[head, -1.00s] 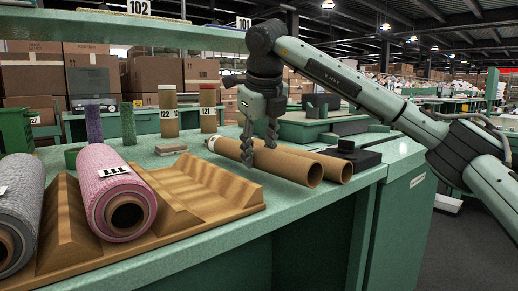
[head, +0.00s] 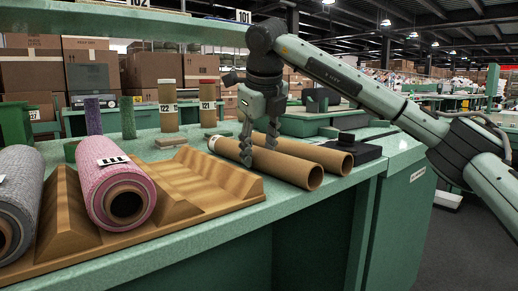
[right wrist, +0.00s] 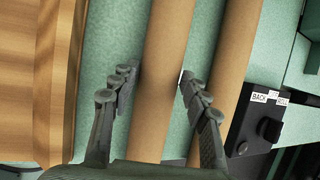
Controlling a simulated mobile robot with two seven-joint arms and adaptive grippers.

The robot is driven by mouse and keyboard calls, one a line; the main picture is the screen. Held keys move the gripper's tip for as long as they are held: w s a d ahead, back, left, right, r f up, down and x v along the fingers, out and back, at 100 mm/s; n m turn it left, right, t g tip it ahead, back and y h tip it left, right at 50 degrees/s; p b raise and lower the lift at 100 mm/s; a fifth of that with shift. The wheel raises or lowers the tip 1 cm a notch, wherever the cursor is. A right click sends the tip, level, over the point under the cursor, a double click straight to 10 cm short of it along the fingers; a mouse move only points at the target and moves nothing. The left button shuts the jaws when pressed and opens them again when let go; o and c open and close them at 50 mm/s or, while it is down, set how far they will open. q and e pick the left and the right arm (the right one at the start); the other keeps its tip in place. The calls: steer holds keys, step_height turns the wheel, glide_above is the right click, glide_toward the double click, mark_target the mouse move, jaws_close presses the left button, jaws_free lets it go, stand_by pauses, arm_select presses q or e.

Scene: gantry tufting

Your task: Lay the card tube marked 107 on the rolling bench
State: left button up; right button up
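Two brown card tubes lie side by side on the green bench: a nearer tube (head: 292,170) and one behind it (head: 322,152). The nearer one has a white label (head: 212,143) at its far end, too small to read, so I cannot tell whether it is 107. My right gripper (head: 259,146) points down over the nearer tube. In the right wrist view its open fingers (right wrist: 160,75) stand on either side of the tube (right wrist: 165,70), close to its sides. My left gripper is out of view.
A wooden cradle (head: 205,190) with empty grooves lies left of the tubes; a pink roll (head: 105,180) marked 111 and a grey roll (head: 20,185) rest there. Upright tubes marked 122 (head: 168,118) and 121 (head: 208,115) stand behind. A dark box (head: 362,150) is at right.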

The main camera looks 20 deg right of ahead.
steer(key=o, duration=0.3)
steer(key=v, duration=1.2)
stand_by(0.3)
